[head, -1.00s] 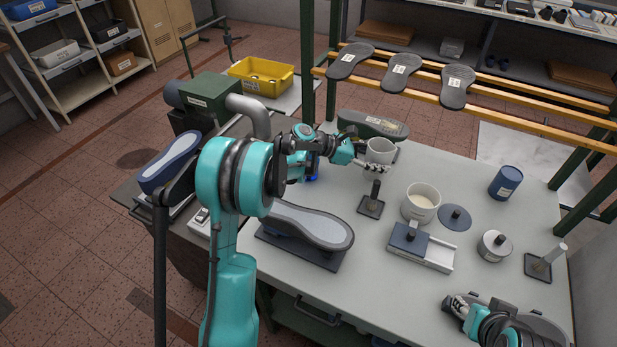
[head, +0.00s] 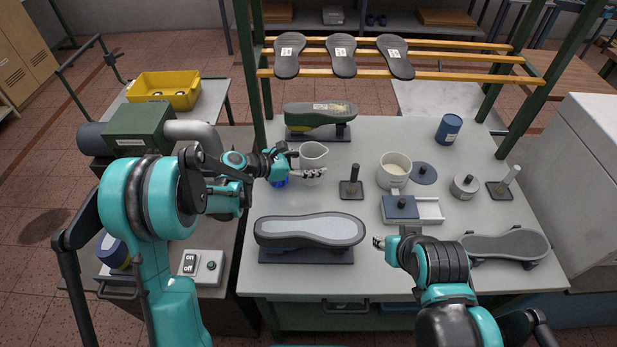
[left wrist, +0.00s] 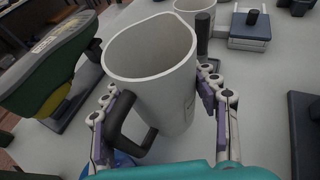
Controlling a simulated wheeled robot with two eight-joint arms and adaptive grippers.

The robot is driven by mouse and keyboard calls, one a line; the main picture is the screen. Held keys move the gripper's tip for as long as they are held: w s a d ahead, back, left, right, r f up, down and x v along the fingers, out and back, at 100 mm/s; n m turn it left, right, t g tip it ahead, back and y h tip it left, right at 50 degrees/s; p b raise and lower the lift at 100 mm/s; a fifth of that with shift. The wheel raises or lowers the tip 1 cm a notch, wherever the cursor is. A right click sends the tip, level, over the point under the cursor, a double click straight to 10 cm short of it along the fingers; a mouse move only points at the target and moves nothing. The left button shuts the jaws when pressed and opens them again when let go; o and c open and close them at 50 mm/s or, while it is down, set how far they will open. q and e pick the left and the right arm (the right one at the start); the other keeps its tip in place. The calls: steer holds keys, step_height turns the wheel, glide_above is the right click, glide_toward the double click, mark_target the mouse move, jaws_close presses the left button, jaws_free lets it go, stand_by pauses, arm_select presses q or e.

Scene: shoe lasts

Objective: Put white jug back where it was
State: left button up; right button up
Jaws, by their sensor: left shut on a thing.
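The white jug (head: 313,156) stands upright at the back left of the grey table, in front of the green shoe last. In the left wrist view the jug (left wrist: 153,62) fills the middle, with its dark handle toward me. My left gripper (head: 308,173) is shut on the jug, with one finger on each side of its body. I cannot tell whether the jug's base touches the table. My right gripper (head: 379,243) is near the table's front middle, away from the jug; its fingers are too small to read.
A green last (head: 320,117) stands behind the jug and a grey-soled last (head: 309,232) in front. A dark stand with a post (head: 351,188), a white pot (head: 394,169) and a slide block (head: 402,208) are to the right. A blue can (head: 448,129) stands farther back.

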arm_select(q)
steer(key=shift+a+f, duration=0.1)
steer(key=shift+f, duration=0.6)
steer(key=shift+f+b, duration=0.65)
steer(key=shift+f, duration=0.95)
steer(key=o, duration=1.3)
steer(key=shift+f, duration=0.1)
